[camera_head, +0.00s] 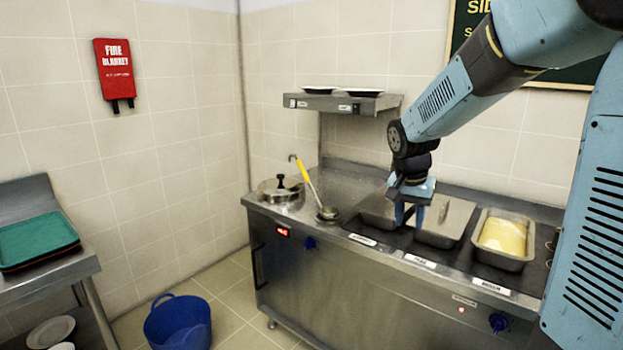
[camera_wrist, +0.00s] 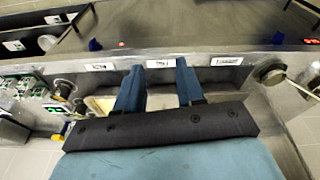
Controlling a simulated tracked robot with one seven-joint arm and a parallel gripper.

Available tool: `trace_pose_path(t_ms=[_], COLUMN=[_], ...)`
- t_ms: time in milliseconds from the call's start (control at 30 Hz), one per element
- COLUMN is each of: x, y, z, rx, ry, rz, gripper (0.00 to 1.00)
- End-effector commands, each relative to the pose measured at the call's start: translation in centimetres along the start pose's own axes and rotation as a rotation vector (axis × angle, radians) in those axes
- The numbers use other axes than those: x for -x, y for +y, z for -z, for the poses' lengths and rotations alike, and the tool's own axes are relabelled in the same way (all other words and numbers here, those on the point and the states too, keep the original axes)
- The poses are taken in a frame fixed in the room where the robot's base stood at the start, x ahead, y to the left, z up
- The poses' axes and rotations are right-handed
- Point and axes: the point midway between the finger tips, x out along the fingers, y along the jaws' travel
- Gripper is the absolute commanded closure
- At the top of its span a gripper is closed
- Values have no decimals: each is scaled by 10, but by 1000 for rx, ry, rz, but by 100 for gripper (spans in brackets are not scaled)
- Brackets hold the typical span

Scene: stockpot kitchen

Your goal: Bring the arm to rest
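My gripper (camera_head: 410,222) hangs pointing down over the metal pans of the steel counter (camera_head: 350,280). In the wrist view, the two blue fingers of my gripper (camera_wrist: 160,82) are clearly apart with nothing between them. The arm is stretched out from the right over the counter. I cannot tell whether the fingertips are at or above the pan rims.
A pan of yellow food (camera_head: 503,237) sits to the right. A yellow-handled ladle (camera_head: 308,180) and a lidded pot (camera_head: 280,188) stand at the left. A wall shelf (camera_head: 340,102) holds dark plates. A blue tub (camera_head: 178,322) is on the floor; green trays (camera_head: 38,240) lie far left.

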Motion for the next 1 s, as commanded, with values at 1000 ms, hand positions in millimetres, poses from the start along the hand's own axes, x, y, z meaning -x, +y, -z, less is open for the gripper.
trace_pose_path(t_ms=[1000], x=[116], y=[119], z=[-161], rx=[450], ry=[253], rz=[224], gripper=[62])
